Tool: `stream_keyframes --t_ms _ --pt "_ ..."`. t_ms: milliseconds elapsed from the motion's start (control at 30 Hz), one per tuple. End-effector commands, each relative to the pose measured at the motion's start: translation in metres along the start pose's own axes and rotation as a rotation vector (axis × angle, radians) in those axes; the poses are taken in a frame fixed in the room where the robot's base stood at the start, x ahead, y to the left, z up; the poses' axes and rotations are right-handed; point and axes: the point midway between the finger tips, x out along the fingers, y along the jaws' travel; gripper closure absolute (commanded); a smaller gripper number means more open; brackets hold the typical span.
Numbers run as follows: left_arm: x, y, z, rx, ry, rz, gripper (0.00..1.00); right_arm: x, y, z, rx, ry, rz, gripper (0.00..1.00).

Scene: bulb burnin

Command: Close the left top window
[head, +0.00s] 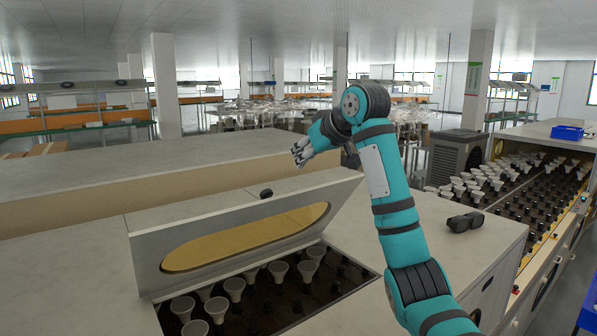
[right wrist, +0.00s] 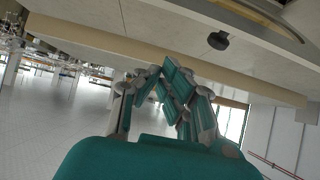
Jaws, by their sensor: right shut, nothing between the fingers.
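The left top window (head: 245,240) is a pale lid with a long yellow pane, tilted up and open at the machine's top. Below it is an opening with several white bulbs (head: 234,288) in dark sockets. A small black knob (head: 266,193) shows at the lid's upper edge. It also shows on a pale panel in the right wrist view (right wrist: 218,41). My right gripper (head: 299,154) is shut and empty, above and behind the lid, apart from the knob. Its closed fingers also show in the right wrist view (right wrist: 172,85). My left gripper is not in view.
A black handle (head: 465,222) sits on the machine top to the right of my right arm. Another bench of bulbs (head: 480,184) with a blue bin (head: 567,132) stands at the right. A long pale counter (head: 60,195) lies behind the lid.

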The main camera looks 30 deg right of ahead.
Motion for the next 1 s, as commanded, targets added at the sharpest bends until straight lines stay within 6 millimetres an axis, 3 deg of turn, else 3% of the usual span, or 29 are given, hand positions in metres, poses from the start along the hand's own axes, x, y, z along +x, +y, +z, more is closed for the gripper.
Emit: stream_keyframes --t_ms 33,233,400,600,1000 --pt "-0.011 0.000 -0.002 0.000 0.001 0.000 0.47 0.010 -0.001 -0.003 0.001 -0.008 -0.002 1.00" --pt "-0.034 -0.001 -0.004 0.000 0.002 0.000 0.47 0.053 -0.001 -0.003 0.001 -0.007 -0.002 1.00" --pt "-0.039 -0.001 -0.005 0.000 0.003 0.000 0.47 0.046 0.000 0.020 -0.003 -0.001 0.002 1.00" --pt "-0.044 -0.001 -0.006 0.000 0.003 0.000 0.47 0.042 0.000 0.035 -0.001 -0.001 0.001 1.00" --pt "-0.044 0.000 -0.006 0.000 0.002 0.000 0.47 0.041 0.000 0.038 -0.001 0.000 0.000 1.00"
